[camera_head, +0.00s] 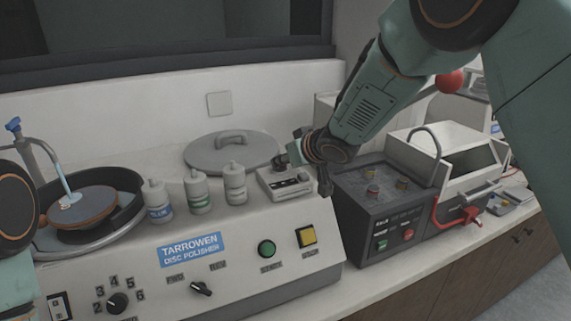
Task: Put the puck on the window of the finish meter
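The likely finish meter is a small pale grey box (286,184) with a dark panel, on top of the disc polisher, right of the bottles. My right arm comes in from the upper right. Its gripper (301,168) is over the back right of this box, with dark finger parts at either side of the wrist. The wrist hides much of the gripper, and I cannot tell whether the fingers are shut or hold anything. I cannot make out the puck for certain. Part of my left arm shows at the left edge; its gripper is out of view.
The disc polisher (215,272) fills the front, with a wheel (85,209) in a black bowl at left. Several bottles (197,192) stand beside a round grey lid (217,150). A dark machine (385,215) with a white hood (435,150) stands close at right.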

